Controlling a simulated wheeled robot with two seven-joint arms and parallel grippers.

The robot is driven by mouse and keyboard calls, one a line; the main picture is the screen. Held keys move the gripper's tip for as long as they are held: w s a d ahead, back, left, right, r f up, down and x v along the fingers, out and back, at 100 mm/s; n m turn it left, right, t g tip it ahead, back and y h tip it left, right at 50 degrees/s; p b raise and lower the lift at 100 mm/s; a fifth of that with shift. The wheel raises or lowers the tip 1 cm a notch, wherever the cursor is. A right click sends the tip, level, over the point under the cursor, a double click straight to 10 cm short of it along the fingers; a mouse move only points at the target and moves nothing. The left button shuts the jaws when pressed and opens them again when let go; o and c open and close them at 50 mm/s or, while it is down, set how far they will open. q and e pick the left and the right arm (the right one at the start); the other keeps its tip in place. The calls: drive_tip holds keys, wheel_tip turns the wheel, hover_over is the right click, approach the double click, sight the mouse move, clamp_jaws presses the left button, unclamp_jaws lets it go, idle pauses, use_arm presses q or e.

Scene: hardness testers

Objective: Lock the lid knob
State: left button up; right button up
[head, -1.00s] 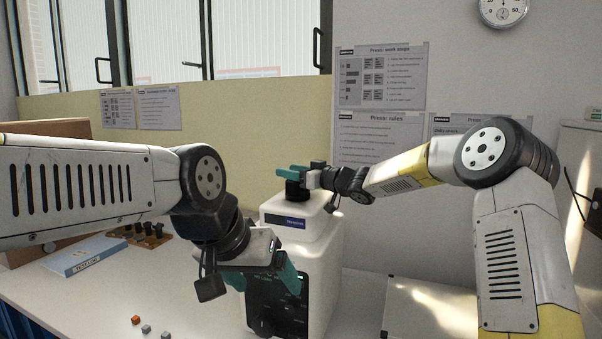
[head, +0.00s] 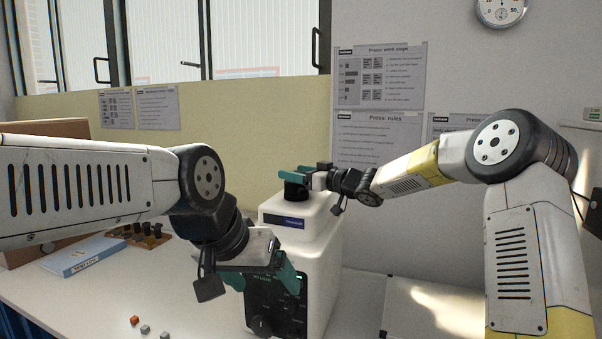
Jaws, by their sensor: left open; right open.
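The white hardness tester (head: 318,262) stands on the table with a black front panel (head: 278,306). A black knob (head: 296,189) sits on top of it. My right gripper (head: 296,173) is open, with its green fingers at the top of this knob; I cannot tell whether they touch it. My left gripper (head: 262,277) is open and empty in front of the tester, its green fingers covering part of the upper front panel. A round dial (head: 262,326) shows low on the panel.
Several small cubes (head: 145,329) lie on the table at the front left. A flat light-coloured case (head: 430,305) lies right of the tester.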

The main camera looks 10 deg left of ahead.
drive_tip(key=v, duration=0.5)
drive_tip(key=shift+s+d, duration=0.1)
drive_tip(key=shift+d, duration=0.05)
drive_tip(key=shift+d+r+t+h, duration=0.2)
drive_tip(key=shift+d+t+h, duration=0.1)
drive_tip(key=shift+d+h, duration=0.1)
drive_tip(key=s+d+m+t+h, duration=0.1)
drive_tip(key=s+d+m+h, duration=0.4)
drive_tip(key=d, duration=0.5)
drive_tip(key=s+d+m+t+h, duration=0.25)
drive_tip(key=s+d+h, duration=0.4)
drive_tip(key=d, duration=0.35)
drive_tip(key=s+d+f+m+g, duration=0.1)
drive_tip(key=s+f+g, duration=0.1)
drive_tip(key=s, duration=0.6)
drive_tip(key=s+d+f+m+g, duration=0.1)
drive_tip(key=s+f, duration=0.3)
drive_tip(key=s, duration=0.5)
drive_tip(key=s+d+f+m+g+h, duration=0.1)
drive_tip(key=s+d+f+m+g, duration=0.1)
drive_tip(key=s, duration=0.7)
drive_tip(key=shift+s+d+f+g, duration=0.2)
drive_tip(key=shift+d+f+g, duration=0.25)
drive_tip(key=shift+g, duration=0.5)
